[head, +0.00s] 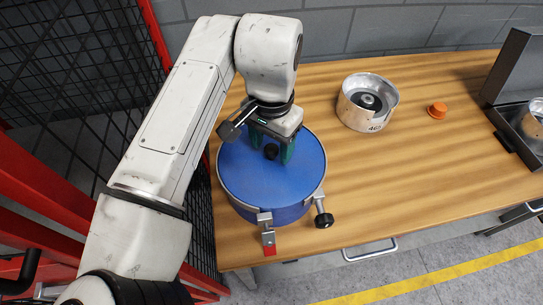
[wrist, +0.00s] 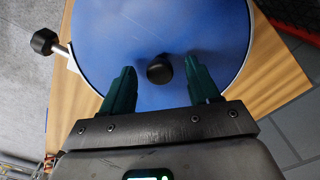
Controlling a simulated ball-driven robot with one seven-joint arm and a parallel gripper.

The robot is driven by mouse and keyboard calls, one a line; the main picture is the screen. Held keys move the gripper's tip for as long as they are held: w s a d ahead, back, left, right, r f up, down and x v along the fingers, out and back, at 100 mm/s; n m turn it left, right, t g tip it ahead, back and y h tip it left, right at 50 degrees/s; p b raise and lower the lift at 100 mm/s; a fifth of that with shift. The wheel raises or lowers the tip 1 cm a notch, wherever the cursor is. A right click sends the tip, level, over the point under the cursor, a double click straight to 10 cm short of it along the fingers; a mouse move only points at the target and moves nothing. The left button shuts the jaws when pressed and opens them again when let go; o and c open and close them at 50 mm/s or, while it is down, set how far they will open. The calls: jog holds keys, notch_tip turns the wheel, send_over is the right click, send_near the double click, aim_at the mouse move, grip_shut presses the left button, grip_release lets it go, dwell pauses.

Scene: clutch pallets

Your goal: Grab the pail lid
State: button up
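The blue round pail lid (head: 250,185) sits on a blue pail (head: 292,213) at the left end of the wooden table. A small black knob (head: 271,152) stands up from the lid. In the wrist view the blue lid (wrist: 190,28) fills the upper middle, with the black knob (wrist: 159,70) between my two green fingers. My gripper (head: 274,150) is above the lid, pointing down. In the wrist view my gripper (wrist: 157,75) is open, with a gap on each side of the knob. Contact between fingers and lid cannot be told.
A metal cup-like part marked with a number (head: 378,119) and an orange cap (head: 437,110) stand on the wooden table (head: 420,165). A grey metal tray (head: 515,125) is at the right. Red-framed mesh (head: 85,110) borders the left.

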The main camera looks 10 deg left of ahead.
grip_shut()
dwell(0.3)
dwell(0.3)
